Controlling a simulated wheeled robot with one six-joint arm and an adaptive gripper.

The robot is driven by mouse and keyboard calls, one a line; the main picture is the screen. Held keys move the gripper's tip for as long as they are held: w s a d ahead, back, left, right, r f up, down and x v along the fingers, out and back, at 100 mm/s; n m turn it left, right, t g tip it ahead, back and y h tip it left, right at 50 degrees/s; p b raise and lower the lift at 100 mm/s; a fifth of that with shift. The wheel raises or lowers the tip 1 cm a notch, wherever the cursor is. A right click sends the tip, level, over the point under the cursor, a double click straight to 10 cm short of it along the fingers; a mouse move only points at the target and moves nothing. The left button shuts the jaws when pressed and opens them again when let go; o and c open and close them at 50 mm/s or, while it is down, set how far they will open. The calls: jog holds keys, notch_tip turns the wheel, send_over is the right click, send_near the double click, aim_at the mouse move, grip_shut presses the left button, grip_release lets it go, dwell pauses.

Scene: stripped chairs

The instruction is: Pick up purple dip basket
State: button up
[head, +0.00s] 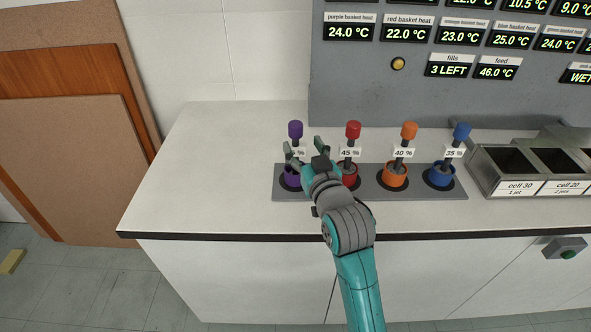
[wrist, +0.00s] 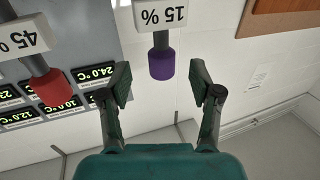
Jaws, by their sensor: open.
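The purple dip basket stands upright at the left end of a grey rack (head: 320,196) on the white counter, with a purple knob (head: 295,129) on top and a purple base (head: 291,180) in its hole. A white tag on it reads 15 % in the wrist view, where its purple knob (wrist: 162,64) also shows. My gripper (head: 304,148) is open and empty, close beside the purple basket and partly hiding it and its tag. In the wrist view my open fingers (wrist: 162,95) lie either side of the purple knob in the picture, and nothing is between the pads.
A red basket (head: 353,131), an orange basket (head: 408,131) and a blue basket (head: 461,132) stand in the same rack to the right. Metal cells (head: 500,160) sit farther right. A grey panel with readouts (head: 400,90) rises behind. The counter's left side is clear.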

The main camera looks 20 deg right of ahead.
aim_at(298, 139)
jog(key=shift+w, duration=2.8)
grip_shut()
